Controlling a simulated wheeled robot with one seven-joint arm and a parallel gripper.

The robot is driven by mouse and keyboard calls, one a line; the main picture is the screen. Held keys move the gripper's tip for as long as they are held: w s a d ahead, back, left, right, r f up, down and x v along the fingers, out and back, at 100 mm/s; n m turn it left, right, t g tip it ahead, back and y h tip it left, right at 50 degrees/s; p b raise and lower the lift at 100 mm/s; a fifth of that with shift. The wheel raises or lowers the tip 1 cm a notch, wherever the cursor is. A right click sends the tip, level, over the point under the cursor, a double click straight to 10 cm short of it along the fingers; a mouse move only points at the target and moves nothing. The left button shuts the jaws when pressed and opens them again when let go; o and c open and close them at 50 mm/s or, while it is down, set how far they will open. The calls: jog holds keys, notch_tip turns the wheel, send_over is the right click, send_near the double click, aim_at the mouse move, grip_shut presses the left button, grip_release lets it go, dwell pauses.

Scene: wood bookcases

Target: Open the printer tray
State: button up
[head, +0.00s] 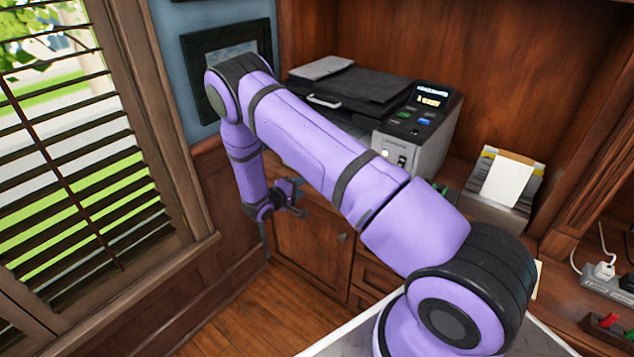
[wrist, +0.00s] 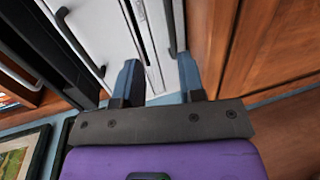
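The printer (head: 436,133) is grey and black and stands on the wood cabinet's counter. My arm crosses in front of it in the head view and hides most of its lower front, including any tray there. In the wrist view the printer's pale front (wrist: 105,30) shows sideways, with a thin dark bar handle (wrist: 80,42) and another dark bar at the top. I cannot tell for sure which panel is the tray. My gripper (head: 292,196) is low in front of the cabinet. Its fingers (wrist: 158,76) are apart, with the pale front visible between them; contact is unclear.
A cabinet door (head: 312,248) with a round knob is below the printer. A paper holder (head: 503,185) stands right of the printer. A shuttered window (head: 85,170) and wall are close on the left. Wood floor (head: 245,315) is clear below.

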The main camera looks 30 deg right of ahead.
jog(key=shift+t, duration=0.3)
jog(key=x, duration=0.3)
jog(key=f+x, duration=0.1)
jog(key=x, duration=0.7)
jog(key=shift+a+f, duration=0.15)
jog(key=shift+f, duration=0.1)
grip_shut()
